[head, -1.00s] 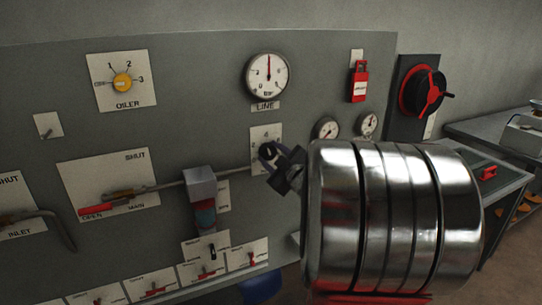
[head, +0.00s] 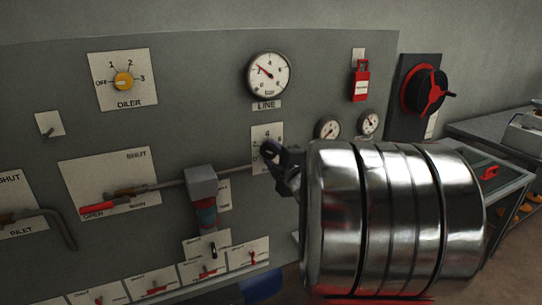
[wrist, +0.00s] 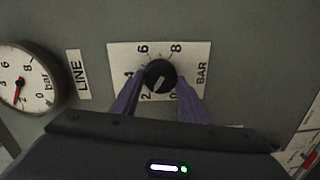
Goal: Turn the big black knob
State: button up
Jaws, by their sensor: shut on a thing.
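The big black knob (wrist: 160,76) sits on a white plate (wrist: 190,55) marked 2, 4, 6, 8 and BAR in the wrist view. My gripper (wrist: 159,82) is shut on the knob, one purple-grey finger on each side. In the head view my gripper (head: 278,160) is at the plate (head: 262,133) and largely hides the knob. The pale line on the knob slants in the wrist view; the exact number it points at is hard to read.
The LINE gauge (head: 268,74) is above the plate, its needle pointing to the upper left.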

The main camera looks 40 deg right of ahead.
jog(key=shift+a+f, duration=0.15)
jog(key=shift+a, duration=0.05)
jog(key=o, duration=0.8)
jog(key=shift+o, duration=1.3)
jog(key=shift+d, duration=0.1)
jog(key=v, duration=1.3)
jog(key=shift+s, duration=0.35)
